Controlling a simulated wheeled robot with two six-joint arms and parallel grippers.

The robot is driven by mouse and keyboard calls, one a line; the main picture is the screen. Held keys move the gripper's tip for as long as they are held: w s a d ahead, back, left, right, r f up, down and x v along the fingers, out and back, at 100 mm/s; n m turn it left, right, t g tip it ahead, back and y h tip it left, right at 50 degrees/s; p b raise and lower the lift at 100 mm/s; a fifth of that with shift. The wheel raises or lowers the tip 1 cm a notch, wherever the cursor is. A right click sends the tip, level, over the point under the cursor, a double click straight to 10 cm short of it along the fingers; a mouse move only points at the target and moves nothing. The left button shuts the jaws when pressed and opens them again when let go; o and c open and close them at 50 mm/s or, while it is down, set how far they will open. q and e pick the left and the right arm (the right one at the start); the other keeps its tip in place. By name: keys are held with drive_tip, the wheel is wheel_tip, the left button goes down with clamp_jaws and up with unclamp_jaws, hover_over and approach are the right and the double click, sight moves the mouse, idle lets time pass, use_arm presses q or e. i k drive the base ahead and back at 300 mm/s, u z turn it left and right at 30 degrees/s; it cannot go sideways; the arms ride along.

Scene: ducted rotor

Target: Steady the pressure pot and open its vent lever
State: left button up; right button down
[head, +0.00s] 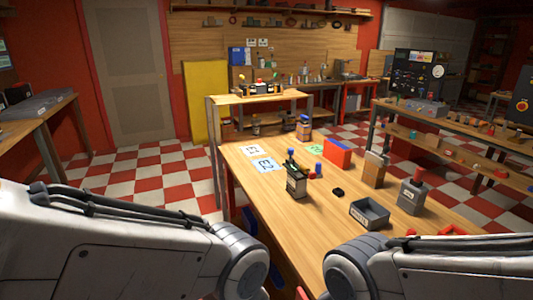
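I cannot tell for sure which object is the pressure pot. A grey block-like body with a dark neck and red top (411,196) stands upright on the right part of the wooden table. A dark, pale-labelled unit with blue tops (296,182) stands nearer the table's middle. No vent lever can be made out on either at this size. My two arms cross the bottom corners, and only their pale links and rounded joints show. Neither gripper is in view, and nothing in view touches the objects.
The wooden table (330,235) holds an open grey tray (369,213), a small black piece (338,192), a red box (337,152), a wooden block (373,172) and label cards (264,164). Its front middle is clear. A shelved bench (450,118) stands at right.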

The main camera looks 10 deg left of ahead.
sight(291, 150)
drive_tip(key=u, duration=0.75)
drive_tip(key=k, duration=1.05)
drive_tip(key=u, duration=1)
drive_tip(key=i, duration=2)
drive_tip(key=z, duration=0.55)
drive_tip(key=i, duration=1.8)
drive_tip(key=z, duration=1.4)
drive_tip(key=i, duration=1.05)
drive_tip(key=z, duration=1.45)
drive_tip(key=i, duration=0.5)
drive_tip(key=z, duration=0.35)
